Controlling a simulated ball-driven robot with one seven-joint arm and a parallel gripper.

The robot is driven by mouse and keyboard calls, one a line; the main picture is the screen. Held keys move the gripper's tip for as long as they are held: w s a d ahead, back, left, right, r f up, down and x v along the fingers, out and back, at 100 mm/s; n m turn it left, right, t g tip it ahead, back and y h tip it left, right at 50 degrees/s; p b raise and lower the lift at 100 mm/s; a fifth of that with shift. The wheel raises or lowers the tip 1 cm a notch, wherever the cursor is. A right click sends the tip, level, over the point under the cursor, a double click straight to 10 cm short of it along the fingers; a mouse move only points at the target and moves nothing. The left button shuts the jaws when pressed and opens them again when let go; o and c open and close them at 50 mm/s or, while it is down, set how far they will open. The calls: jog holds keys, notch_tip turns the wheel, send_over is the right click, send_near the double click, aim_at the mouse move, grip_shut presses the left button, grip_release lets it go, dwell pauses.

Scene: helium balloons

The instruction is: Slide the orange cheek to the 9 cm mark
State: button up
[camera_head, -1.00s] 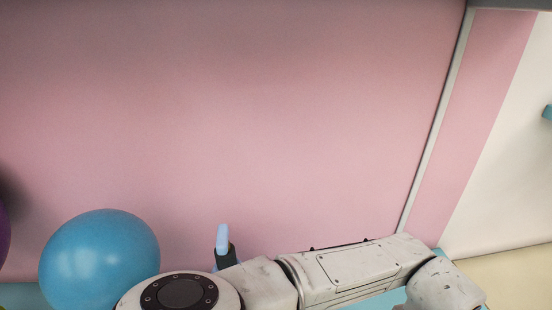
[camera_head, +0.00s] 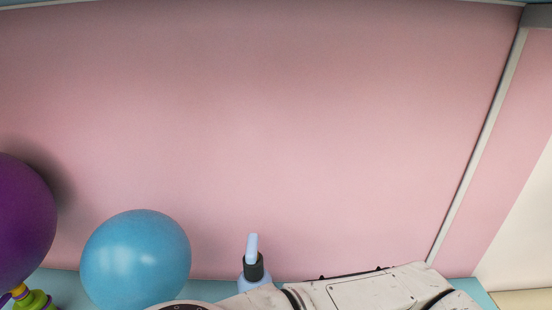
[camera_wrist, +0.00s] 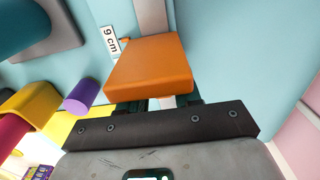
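The orange cheek (camera_wrist: 150,70) is a thick orange block in the wrist view, on a grey rail (camera_wrist: 152,18) running up from it over a light blue surface. A white label reading "9 cm" (camera_wrist: 110,40) is at its upper left. A small orange tip (camera_wrist: 125,41) on the cheek's upper left lies beside the label. My gripper (camera_wrist: 160,104) is right below the cheek in the wrist view. Parts of its dark fingers show apart under the cheek's lower edge, with a pale piece between. The cheek hides the fingertips, so their grip is unclear.
Left in the wrist view are a purple cylinder (camera_wrist: 83,96), a yellow block (camera_wrist: 32,102) and a teal shape (camera_wrist: 22,25). The head view shows a blue balloon (camera_head: 135,258), a purple balloon (camera_head: 24,220), a pale blue bottle (camera_head: 253,262) and a pink wall (camera_head: 260,130).

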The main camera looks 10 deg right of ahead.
jog(key=shift+o, duration=1.1)
jog(key=shift+r, duration=0.1)
jog(key=shift+r+p, duration=3.8)
jog(key=shift+r, duration=0.35)
notch_tip(320, 180, up, 2)
jog(key=shift+r, duration=0.2)
